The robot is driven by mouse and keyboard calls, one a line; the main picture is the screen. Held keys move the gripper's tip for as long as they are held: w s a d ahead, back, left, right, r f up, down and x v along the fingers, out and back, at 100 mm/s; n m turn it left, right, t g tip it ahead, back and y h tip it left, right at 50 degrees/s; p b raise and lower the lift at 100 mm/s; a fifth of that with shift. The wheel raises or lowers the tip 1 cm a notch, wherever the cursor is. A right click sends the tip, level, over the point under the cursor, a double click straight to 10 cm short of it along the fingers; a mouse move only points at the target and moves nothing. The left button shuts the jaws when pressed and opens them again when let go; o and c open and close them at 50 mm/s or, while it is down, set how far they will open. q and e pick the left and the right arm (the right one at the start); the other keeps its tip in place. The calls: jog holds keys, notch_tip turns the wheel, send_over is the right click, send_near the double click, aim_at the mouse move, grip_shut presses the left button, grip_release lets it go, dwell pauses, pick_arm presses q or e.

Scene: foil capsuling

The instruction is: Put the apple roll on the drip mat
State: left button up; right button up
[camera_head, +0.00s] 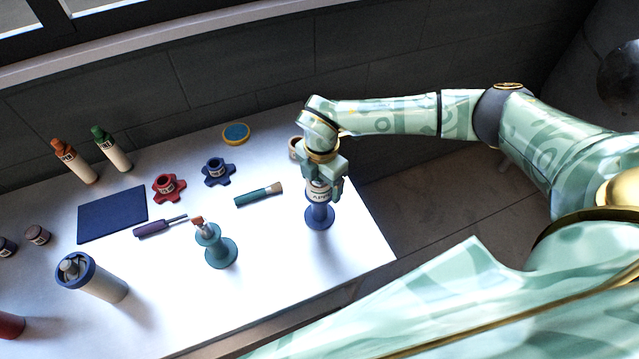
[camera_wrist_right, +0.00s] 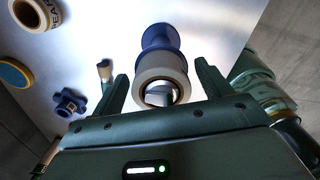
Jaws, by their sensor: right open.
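The apple roll (camera_head: 318,191), a pale roll with a dark-lettered label, sits on a blue spool-shaped stand (camera_head: 319,217) near the table's right end. In the right wrist view the roll (camera_wrist_right: 162,72) shows end-on with the blue stand (camera_wrist_right: 160,38) behind it. My right gripper (camera_head: 323,184) is over the roll from above, its two fingers (camera_wrist_right: 162,88) apart on either side of it. The jaws are open; finger contact is not clear. The drip mat seems to be the flat dark blue rectangle (camera_head: 112,214) at the left, and it is bare. My left gripper is out of view.
Another roll (camera_wrist_right: 36,12) lettered like PEAR stands behind my right gripper. Two bottles (camera_head: 112,150) stand behind the mat.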

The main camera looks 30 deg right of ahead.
jog(key=c, duration=1.1)
jog(key=shift+o, duration=0.2)
